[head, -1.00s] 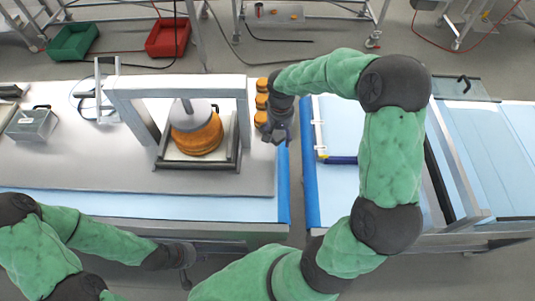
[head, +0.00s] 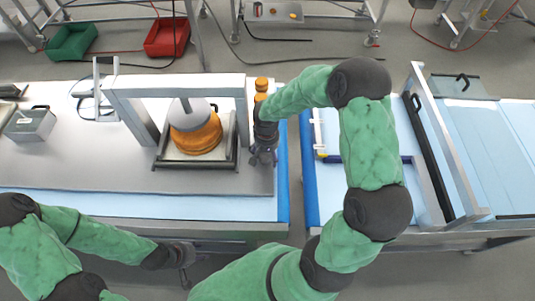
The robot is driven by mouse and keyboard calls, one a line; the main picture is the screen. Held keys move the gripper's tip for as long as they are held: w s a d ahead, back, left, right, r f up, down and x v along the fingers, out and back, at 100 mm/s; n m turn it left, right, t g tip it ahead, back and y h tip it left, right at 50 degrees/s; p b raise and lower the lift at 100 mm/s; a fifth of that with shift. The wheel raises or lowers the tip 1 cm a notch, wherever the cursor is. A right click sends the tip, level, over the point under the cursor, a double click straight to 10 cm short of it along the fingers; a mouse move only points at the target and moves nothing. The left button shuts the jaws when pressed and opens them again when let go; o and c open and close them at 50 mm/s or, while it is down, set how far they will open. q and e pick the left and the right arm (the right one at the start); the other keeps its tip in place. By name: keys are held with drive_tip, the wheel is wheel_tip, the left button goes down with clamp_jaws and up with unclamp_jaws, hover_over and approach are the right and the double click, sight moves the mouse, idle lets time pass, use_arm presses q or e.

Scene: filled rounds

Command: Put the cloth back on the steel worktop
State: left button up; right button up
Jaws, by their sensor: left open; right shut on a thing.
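My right gripper (head: 262,158) is shut over the right end of the grey steel worktop (head: 90,170), just right of the press frame. What it holds is too small and too hidden by the fingers to make out. I cannot pick out the cloth anywhere in the head view. My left gripper (head: 187,256) is open and low, in front of the worktop's near edge, away from everything on it.
A grey press frame (head: 180,86) stands over a stack of orange discs (head: 196,137) in a dark-edged tray (head: 185,167). Orange pieces (head: 262,83) stand behind my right gripper. A grey box (head: 32,125) is at the left. The worktop's front left is clear.

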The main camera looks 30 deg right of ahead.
sight(267, 157)
drive_tip(key=o, duration=1.6)
drive_tip(key=shift+f, duration=0.1)
wheel_tip(267, 157, up, 12)
drive_tip(key=shift+a+r, duration=0.15)
